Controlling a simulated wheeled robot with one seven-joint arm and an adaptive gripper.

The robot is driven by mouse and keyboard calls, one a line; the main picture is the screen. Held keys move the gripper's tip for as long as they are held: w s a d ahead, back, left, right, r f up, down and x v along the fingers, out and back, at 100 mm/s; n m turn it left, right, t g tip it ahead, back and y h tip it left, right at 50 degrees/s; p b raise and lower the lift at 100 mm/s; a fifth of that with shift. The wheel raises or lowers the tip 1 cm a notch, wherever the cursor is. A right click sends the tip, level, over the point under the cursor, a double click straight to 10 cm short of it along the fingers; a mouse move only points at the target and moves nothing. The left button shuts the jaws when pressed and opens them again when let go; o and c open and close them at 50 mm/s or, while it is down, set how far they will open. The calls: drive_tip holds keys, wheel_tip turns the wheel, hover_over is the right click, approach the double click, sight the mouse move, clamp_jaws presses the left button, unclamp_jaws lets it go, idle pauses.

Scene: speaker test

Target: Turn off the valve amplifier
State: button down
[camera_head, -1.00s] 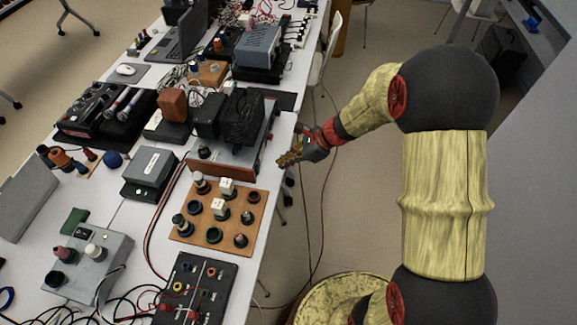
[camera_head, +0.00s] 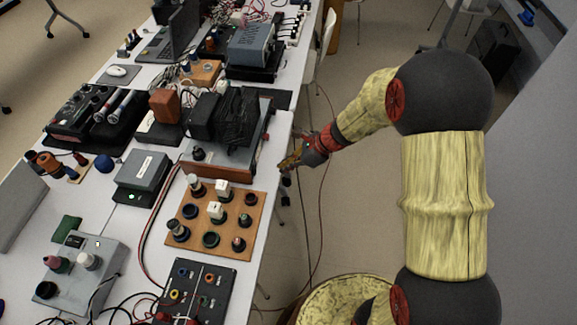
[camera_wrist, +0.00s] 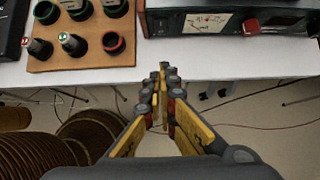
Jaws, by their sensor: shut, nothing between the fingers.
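The valve amplifier (camera_head: 262,135) stands near the table's right edge in the head view, a metal chassis with a wooden side panel and dark blocks on top. In the wrist view its front panel (camera_wrist: 285,22) shows at the top right, with a lit meter (camera_wrist: 207,22) and a red knob (camera_wrist: 251,26). My gripper (camera_wrist: 162,72) is shut and empty, its fingertips at the table's front edge, below and left of the red knob and apart from the panel. In the head view my gripper (camera_head: 288,164) is small beside the table edge. The knob's setting cannot be read.
A wooden board with several round knobs and sockets (camera_head: 236,192) lies beside the amplifier; it also shows in the wrist view (camera_wrist: 85,58). A black socket box (camera_head: 215,283) and cables lie nearer. The floor right of the table is mostly free, with thin cables hanging.

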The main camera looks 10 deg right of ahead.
sight(254, 170)
drive_tip(key=b+x, duration=0.2)
drive_tip(key=x, duration=0.3)
drive_tip(key=shift+a+f, duration=0.15)
drive_tip(key=shift+f, duration=0.2)
drive_tip(key=a, duration=0.1)
drive_tip(key=w+a+b, duration=0.1)
drive_tip(key=a, duration=0.1)
drive_tip(key=shift+f, duration=0.1)
drive_tip(key=shift+w+a, duration=0.2)
drive_tip(key=shift+a, duration=0.2)
drive_tip(key=shift+w+a+f, duration=0.1)
drive_tip(key=shift+a+f, duration=0.15)
drive_tip(key=shift+a, duration=0.05)
